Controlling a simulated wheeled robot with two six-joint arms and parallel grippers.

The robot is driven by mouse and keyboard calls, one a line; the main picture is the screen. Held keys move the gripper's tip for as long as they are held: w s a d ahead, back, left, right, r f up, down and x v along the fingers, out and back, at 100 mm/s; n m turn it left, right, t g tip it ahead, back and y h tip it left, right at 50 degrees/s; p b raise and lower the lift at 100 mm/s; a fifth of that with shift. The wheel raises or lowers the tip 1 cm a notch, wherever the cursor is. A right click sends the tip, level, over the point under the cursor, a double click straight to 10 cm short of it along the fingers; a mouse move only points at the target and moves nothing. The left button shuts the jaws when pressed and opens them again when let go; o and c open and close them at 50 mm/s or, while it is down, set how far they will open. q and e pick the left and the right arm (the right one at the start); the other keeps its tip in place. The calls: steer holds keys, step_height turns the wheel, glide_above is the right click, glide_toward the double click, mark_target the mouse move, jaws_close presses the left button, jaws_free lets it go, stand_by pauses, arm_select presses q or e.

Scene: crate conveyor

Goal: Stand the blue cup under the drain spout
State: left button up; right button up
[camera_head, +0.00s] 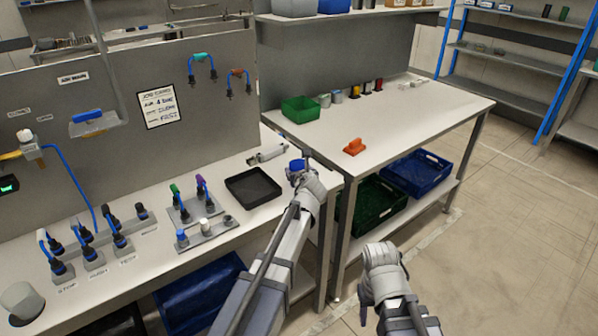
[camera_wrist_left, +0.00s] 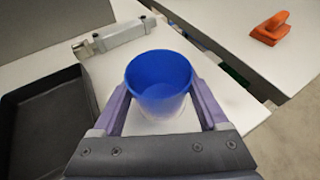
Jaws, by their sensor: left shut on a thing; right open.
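The blue cup (camera_head: 297,164) is held upright in my left gripper (camera_head: 300,172), near the right end of the left bench. In the left wrist view the cup (camera_wrist_left: 160,82) sits between the two fingers of that gripper (camera_wrist_left: 162,108), its open rim facing up and its inside looking empty.
A black tray (camera_head: 253,187) and a grey metal clamp-like part (camera_head: 268,153) lie close to the cup. Racks with hoses and plugs (camera_head: 85,240) fill the front left of the bench. An orange tool (camera_head: 354,147) and green bin (camera_head: 300,110) stand on the right bench.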

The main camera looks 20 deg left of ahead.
step_height(320, 180, up, 9)
steer(key=p, duration=0.8)
